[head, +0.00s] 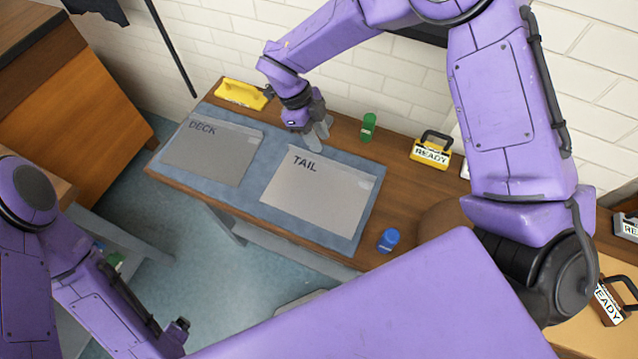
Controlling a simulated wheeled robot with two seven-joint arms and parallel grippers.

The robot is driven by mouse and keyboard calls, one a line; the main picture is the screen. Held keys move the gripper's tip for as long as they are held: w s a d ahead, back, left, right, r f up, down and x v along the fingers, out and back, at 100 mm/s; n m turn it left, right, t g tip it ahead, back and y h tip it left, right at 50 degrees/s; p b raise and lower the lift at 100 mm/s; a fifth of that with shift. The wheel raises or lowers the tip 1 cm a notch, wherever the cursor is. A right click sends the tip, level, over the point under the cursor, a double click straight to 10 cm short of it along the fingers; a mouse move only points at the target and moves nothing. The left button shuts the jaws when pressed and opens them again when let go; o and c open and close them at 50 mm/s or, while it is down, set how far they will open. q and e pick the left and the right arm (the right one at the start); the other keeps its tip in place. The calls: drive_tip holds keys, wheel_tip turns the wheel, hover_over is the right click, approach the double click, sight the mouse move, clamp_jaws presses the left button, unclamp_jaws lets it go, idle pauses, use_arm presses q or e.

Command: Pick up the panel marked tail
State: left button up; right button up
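The panel marked TAIL (318,200) is a flat grey plate with dark letters near its far left corner. It lies on the right part of a blue mat (265,158) on the wooden workbench. My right gripper (319,133) points down just beyond the panel's far edge, near the TAIL lettering. Its grey fingers look apart, with nothing between them. I cannot tell whether a fingertip touches the mat. My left arm is at the lower left, and its gripper does not show.
A similar grey panel marked DECK (212,154) lies left on the mat. A blue container (388,240) stands by the bench's near right edge.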

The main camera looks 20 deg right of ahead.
drive_tip(key=p+x, duration=0.1)
drive_tip(key=x, duration=0.2)
drive_tip(key=s+p+x, duration=0.1)
drive_tip(key=x, duration=0.2)
drive_tip(key=shift+d, duration=0.15)
drive_tip(key=shift+d+f, duration=0.1)
drive_tip(key=shift+f, duration=0.3)
clamp_jaws()
drive_tip(key=shift+r, duration=0.1)
idle(0.7)
